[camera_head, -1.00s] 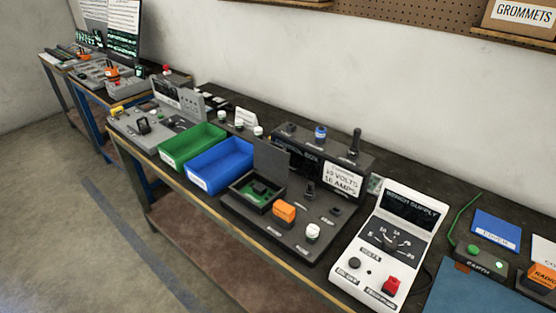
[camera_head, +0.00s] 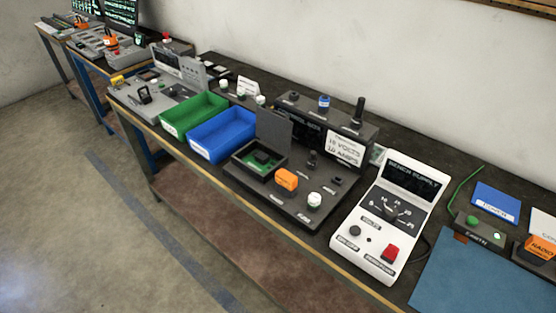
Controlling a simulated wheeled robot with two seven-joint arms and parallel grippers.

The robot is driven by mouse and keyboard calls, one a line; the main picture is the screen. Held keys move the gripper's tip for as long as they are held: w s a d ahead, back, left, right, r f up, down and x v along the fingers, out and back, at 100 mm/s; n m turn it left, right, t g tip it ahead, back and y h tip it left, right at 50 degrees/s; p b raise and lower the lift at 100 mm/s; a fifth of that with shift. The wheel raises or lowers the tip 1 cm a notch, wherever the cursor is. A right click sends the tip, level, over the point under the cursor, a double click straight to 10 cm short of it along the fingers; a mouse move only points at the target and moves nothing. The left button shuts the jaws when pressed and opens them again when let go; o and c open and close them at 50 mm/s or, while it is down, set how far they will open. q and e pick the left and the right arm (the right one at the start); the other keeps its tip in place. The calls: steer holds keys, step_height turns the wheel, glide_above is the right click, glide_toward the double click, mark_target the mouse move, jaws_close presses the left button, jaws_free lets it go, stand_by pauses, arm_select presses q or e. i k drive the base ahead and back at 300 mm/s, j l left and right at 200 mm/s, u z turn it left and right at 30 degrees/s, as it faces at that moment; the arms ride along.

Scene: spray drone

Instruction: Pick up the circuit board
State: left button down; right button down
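What looks like a small green circuit board (camera_head: 255,163) lies in a dark open box with a raised lid (camera_head: 273,134), on the dark console (camera_head: 272,194) in the middle of the bench. A dark block sits on the board and covers part of it. Neither of my grippers shows in the head view, so nothing of mine is near the board in the picture.
A blue bin (camera_head: 222,136) and a green bin (camera_head: 194,116) stand left of the box. A white bench supply (camera_head: 388,216) stands to the right, then a blue mat (camera_head: 480,275).

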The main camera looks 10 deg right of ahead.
mark_target(262, 162)
steer(key=i+j+z, duration=0.1)
steer(key=j, duration=0.25)
steer(key=i+j+z, duration=0.1)
steer(key=j, duration=0.25)
steer(key=i+j+z, duration=0.1)
steer(key=i+j, duration=0.15)
steer(key=i+j+z, duration=0.1)
steer(key=j, duration=0.35)
steer(key=i+j+z, duration=0.1)
steer(key=j, duration=0.3)
